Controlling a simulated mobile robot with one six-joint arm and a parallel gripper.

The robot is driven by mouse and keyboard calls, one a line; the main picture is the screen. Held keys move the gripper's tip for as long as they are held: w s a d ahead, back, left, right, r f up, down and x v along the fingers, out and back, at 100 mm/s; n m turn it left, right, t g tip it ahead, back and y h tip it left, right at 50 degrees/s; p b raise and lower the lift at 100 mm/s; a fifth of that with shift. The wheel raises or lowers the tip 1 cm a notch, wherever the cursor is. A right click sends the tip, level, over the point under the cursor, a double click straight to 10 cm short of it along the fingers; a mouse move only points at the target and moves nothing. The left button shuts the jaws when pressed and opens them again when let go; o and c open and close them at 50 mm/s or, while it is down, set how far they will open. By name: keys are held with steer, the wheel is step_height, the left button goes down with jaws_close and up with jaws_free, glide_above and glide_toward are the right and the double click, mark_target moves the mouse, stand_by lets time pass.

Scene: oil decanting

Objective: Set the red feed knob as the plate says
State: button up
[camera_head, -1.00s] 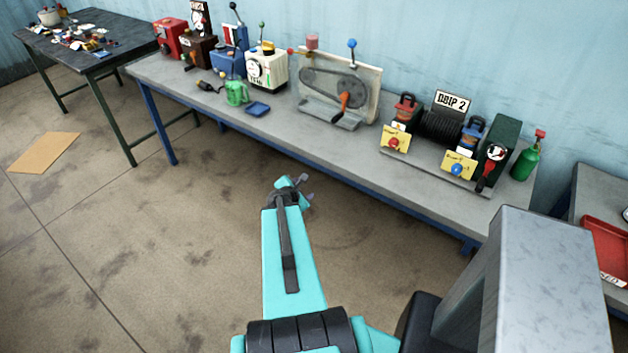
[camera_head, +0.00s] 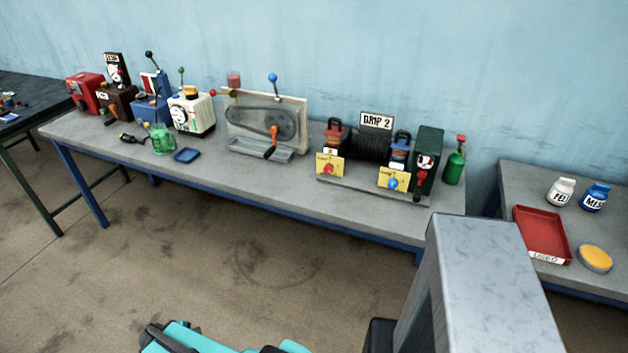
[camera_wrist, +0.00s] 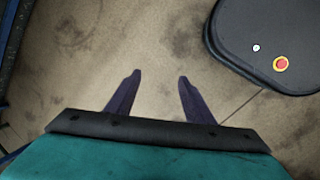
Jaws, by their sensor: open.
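The plate (camera_head: 376,121) on the bench reads "DRIP 2". Below it, the red feed knob (camera_head: 328,169) sits on a yellow card at the front left of the drip unit. A blue knob (camera_head: 392,183) sits on another yellow card to its right. The knob settings are too small to read. My gripper (camera_wrist: 157,82) shows in the wrist view with two dark fingers apart and nothing between them, above the bare floor. It is out of frame in the head view, away from the knob.
The long grey bench (camera_head: 250,190) stands along the wall with several machines. A green bottle (camera_head: 454,168) stands right of the drip unit. A side table at right holds a red tray (camera_head: 541,235), two small bottles and a yellow-topped tin (camera_head: 594,258). Open floor lies before the bench.

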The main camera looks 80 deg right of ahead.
steer(key=s+a+f+m+g+y, duration=0.1)
steer(key=s+a+f, duration=0.1)
steer(key=a, duration=0.5)
steer(key=s+a+f+m+g+y+b, duration=0.1)
steer(key=s+a+f+g, duration=0.1)
steer(key=s+a, duration=0.3)
steer(key=s+a+f+m+g+y+b, duration=0.1)
steer(key=s+a, duration=0.3)
steer(key=a, duration=0.7)
steer(key=shift+a+f+m+g+y, duration=0.15)
steer(key=shift+f+m+g+y, duration=0.15)
steer(key=shift+f+m, duration=0.2)
steer(key=c, duration=0.4)
steer(key=shift+a, duration=0.1)
